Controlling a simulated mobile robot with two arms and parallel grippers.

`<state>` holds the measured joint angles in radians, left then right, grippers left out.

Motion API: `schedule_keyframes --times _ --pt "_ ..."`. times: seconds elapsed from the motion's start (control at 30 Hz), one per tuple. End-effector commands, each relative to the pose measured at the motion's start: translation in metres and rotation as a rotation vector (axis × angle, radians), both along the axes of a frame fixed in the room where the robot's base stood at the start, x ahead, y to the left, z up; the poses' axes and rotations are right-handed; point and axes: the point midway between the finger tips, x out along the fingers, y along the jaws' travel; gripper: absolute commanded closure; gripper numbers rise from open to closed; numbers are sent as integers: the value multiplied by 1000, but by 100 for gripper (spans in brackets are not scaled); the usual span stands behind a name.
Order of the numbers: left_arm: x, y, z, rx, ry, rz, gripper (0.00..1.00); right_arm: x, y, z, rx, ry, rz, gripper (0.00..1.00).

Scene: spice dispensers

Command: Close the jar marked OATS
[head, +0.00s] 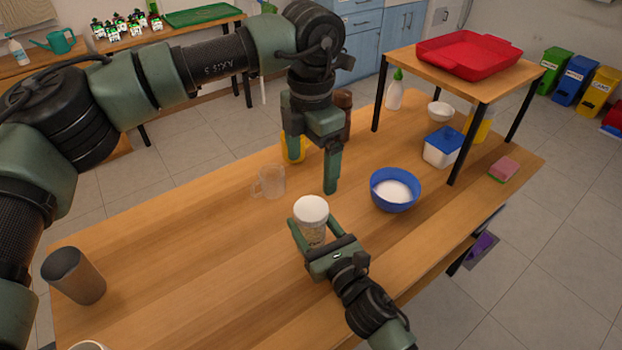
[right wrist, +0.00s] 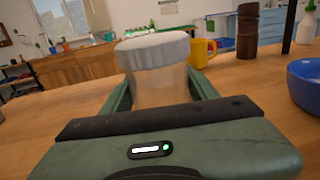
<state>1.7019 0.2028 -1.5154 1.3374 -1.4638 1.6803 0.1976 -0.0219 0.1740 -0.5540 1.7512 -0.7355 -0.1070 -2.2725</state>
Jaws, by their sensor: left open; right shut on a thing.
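A clear jar (head: 313,233) with a white lid (head: 311,208) stands upright near the middle of the wooden table; I cannot read its label. In the right wrist view the lid (right wrist: 153,50) sits on top of the jar (right wrist: 160,86); I cannot tell how tightly. My right gripper (head: 314,240) is shut around the jar's body from the front, with a finger on each side. My left gripper (head: 314,172) points down, open and empty, above and behind the jar, apart from the lid.
A blue bowl (head: 394,194) with white contents stands right of the jar. A clear mug (head: 270,182), a yellow mug (head: 292,149) and a brown grinder (head: 344,115) stand behind. A dark cup (head: 73,276) is at left. A raised shelf (head: 497,89) holds a red tray (head: 470,57).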

Motion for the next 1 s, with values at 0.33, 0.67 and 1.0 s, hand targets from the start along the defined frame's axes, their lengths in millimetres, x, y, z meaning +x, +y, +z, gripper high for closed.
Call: schedule_keyframes --times 0.33,0.67,1.0 --pt "0 0 7 -1 1 -1 10 0 0 0 0 0 0 100" --pt "0 0 7 -1 1 -1 10 0 0 0 0 0 0 16" --pt "0 0 3 -1 1 -1 10 -23 -12 -2 -2 1 1 16"
